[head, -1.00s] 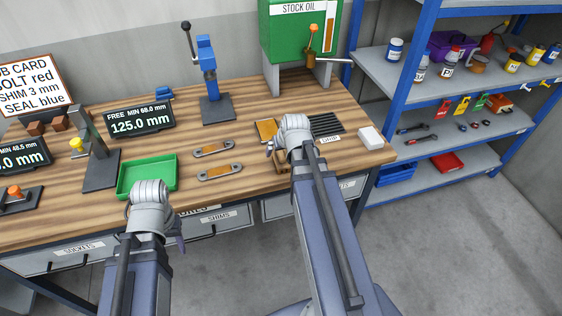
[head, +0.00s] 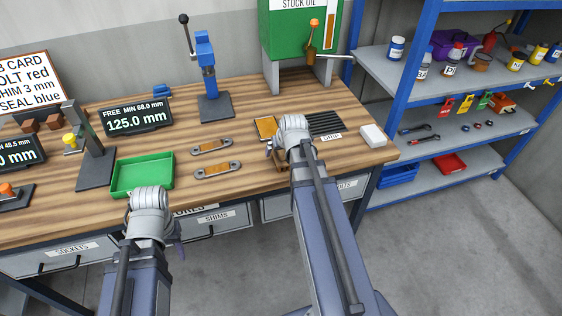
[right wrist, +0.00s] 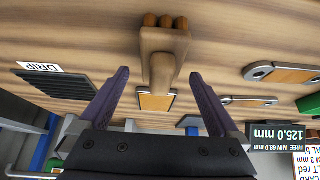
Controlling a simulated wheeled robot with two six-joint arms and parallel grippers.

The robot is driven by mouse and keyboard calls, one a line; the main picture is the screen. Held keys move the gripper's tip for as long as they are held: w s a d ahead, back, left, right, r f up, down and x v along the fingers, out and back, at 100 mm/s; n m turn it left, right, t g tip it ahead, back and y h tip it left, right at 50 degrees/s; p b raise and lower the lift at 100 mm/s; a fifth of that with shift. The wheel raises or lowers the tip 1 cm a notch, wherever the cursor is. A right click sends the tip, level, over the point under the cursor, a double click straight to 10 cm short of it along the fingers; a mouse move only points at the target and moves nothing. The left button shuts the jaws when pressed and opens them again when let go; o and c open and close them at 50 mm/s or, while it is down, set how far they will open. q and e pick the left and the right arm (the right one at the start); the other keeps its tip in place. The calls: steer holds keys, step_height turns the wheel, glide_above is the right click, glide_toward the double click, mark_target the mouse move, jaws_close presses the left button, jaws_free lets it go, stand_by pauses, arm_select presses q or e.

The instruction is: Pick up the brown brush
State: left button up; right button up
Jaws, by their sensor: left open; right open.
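The brown brush (right wrist: 164,62) is in the right wrist view, between and ahead of the two purple fingers of my right gripper (right wrist: 158,75), which is open and empty. The brush lies on the wooden bench. In the head view, only a small part of the brush (head: 281,160) shows beside my right gripper (head: 274,148), whose wrist hides the rest. My left gripper (head: 178,241) is open in front of the bench's front edge, below the green tray. Its fingers are mostly hidden by its wrist.
A green tray (head: 117,190), two shim plates (head: 212,147) and an orange-topped pad (head: 266,127) lie on the bench. A black drip grate (head: 325,123) and white block (head: 372,136) are to the right. A blue press (head: 207,70) stands behind.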

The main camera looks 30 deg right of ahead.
mark_target(280, 153)
steer(key=b+x, duration=0.1)
steer(key=x, duration=0.2)
steer(key=shift+f+b, duration=0.1)
steer(key=shift+b, duration=0.3)
arm_select(q)
step_height(280, 153, down, 3)
steer(key=shift+r, duration=0.2)
arm_select(e)
steer(key=shift+c, duration=0.4)
jaws_close()
